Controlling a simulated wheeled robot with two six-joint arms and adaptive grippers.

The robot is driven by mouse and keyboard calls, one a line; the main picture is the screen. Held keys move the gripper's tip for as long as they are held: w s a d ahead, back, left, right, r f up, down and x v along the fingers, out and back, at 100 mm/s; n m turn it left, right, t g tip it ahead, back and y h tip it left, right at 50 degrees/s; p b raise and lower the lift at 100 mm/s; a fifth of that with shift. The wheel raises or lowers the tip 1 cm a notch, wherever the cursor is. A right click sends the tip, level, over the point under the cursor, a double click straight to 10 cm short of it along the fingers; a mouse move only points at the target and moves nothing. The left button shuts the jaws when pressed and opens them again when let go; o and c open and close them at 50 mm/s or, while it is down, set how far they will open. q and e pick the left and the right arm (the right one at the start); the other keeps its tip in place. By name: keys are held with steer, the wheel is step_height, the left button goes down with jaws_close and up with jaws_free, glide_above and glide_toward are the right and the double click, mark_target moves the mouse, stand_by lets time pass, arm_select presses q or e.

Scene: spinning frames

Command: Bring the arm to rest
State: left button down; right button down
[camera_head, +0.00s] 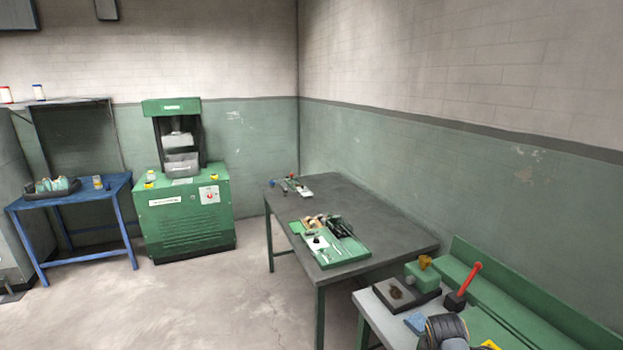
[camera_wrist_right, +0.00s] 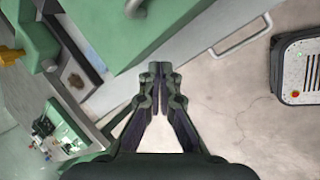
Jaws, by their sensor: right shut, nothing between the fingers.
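My right gripper (camera_wrist_right: 158,72) shows in the right wrist view, its two dark fingers together at the tips with nothing between them. It hangs in the air with the concrete floor and the edge of a green bench beyond it. It touches nothing that I can see. My left gripper is in neither view. In the head view I cannot make out the right gripper.
A dark table (camera_head: 378,222) bears a green tool tray (camera_head: 345,255). A green machine (camera_head: 188,222) and blue table (camera_head: 75,200) stand further back. Floor between is clear.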

steer(key=s+a+m+y, duration=0.1)
steer(key=s+a+m, duration=0.25)
steer(key=s, duration=0.45)
steer(key=s+a+m+y, duration=0.1)
steer(key=s+a+m, duration=0.1)
steer(key=s+m, duration=0.45)
steer(key=s+a+m, duration=0.3)
steer(key=s, duration=0.7)
step_height(320, 180, down, 27)
steer(key=d+g+b, duration=0.1)
steer(key=d+b, duration=0.2)
steer(key=s+d+f+g+b, duration=0.1)
steer(key=s+f+b, duration=0.1)
steer(key=s+f, duration=1.8)
steer(key=shift+s+f+g, duration=0.15)
steer(key=shift+f+g, duration=0.15)
steer(key=shift+f, duration=0.35)
